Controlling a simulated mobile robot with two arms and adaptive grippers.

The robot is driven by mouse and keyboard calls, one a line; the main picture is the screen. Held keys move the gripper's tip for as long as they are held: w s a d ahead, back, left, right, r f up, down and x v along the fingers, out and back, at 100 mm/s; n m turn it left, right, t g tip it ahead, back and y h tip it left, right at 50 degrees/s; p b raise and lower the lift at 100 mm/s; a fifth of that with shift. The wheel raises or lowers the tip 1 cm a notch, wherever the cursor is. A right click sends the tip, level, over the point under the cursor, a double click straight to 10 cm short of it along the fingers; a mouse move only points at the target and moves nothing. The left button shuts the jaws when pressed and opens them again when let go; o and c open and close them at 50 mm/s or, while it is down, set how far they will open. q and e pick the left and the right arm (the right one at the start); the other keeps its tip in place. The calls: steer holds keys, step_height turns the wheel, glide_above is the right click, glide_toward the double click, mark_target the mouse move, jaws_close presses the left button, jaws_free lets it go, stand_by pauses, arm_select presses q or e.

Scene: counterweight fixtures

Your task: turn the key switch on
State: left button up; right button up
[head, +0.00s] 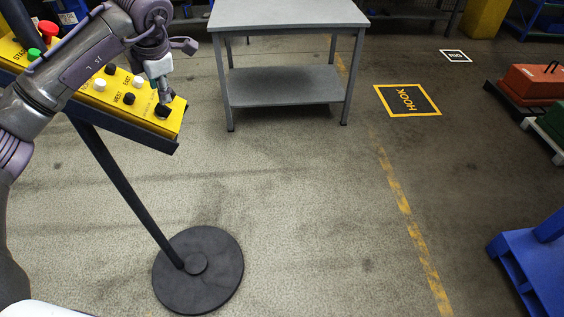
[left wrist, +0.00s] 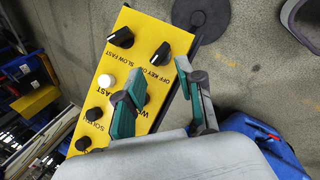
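A yellow control box (head: 120,92) on a black stand is at the left in the head view. It also fills the middle of the left wrist view (left wrist: 130,65). The key switch, a black knob with a white pointer line (left wrist: 160,55), is by the "OFF KEY ON" lettering near the box's end. It appears to be the black knob at the box's near right corner (head: 162,110). My left gripper (head: 164,92) is just above that end. In the left wrist view its fingers (left wrist: 160,82) are apart and empty, with the key switch beyond their tips. My right gripper is out of view.
A second black knob (left wrist: 121,37) is beside the key switch, by "SLOW FAST". A red mushroom button (head: 47,28) and green button (head: 34,54) are at the far end. The stand's round base (head: 200,270) is on the floor. A grey table (head: 285,14) stands beyond; the middle floor is clear.

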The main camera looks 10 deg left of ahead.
arm_select(q)
steer(key=v, duration=0.5)
steer(key=w+d+f+n+h+b, duration=0.2)
steer(key=d+f+n+h, duration=0.2)
steer(key=d+f+h, duration=0.5)
steer(key=w+d+f+n+t+h+b, duration=0.1)
steer(key=w+d+f+n+h+b, duration=0.1)
steer(key=d+f+n+h, duration=0.3)
steer(key=shift+w+d+f+h, duration=0.35)
steer(key=shift+d+f+h, duration=1.85)
steer(key=shift+d+f, duration=3.8)
steer(key=shift+a+f, duration=0.45)
steer(key=shift+a, duration=0.05)
